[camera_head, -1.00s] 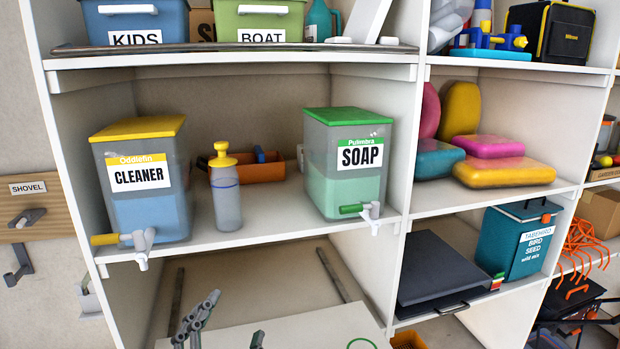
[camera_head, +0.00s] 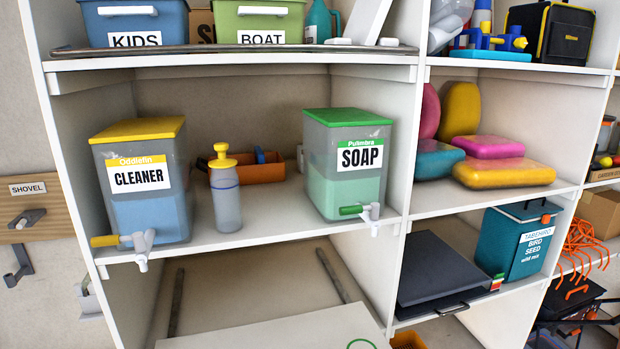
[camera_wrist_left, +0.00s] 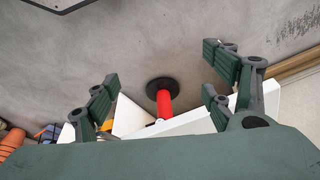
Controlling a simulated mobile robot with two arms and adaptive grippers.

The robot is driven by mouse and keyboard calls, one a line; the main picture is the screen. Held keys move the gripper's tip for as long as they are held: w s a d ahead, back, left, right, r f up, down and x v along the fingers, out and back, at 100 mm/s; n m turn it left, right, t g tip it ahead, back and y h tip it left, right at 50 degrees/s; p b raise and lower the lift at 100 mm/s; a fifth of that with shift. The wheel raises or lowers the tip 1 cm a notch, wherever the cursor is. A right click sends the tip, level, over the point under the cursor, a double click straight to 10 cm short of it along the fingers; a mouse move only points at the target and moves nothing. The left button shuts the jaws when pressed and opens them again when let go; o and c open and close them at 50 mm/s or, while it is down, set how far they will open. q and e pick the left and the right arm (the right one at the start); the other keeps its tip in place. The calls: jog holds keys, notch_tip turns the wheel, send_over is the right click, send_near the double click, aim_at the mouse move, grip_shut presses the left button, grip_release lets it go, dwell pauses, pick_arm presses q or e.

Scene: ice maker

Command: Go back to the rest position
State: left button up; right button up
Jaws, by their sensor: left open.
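My left gripper (camera_wrist_left: 165,100) shows in the left wrist view with its green and grey fingers spread wide apart and nothing between them. A red cylinder with a black round end (camera_wrist_left: 163,97) shows behind the gap between the fingers, against a grey surface. Neither gripper shows in the head view. The right gripper is in no view.
A white board (camera_head: 290,332) lies below. A dark flat box (camera_head: 440,275) sits lower right.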

pick_arm(q)
jog(key=s+f+g+p, duration=0.1)
jog(key=s+f, duration=0.2)
jog(key=f, duration=0.8)
jog(key=s+f, duration=0.3)
jog(key=f, duration=0.8)
jog(key=s+a+f+g, duration=0.1)
jog(key=s+a+f, duration=0.2)
jog(key=s+f, duration=0.7)
jog(key=s, duration=0.4)
jog(key=shift+a+p, duration=0.15)
jog(key=shift+p, duration=0.2)
jog(key=shift+s, duration=0.1)
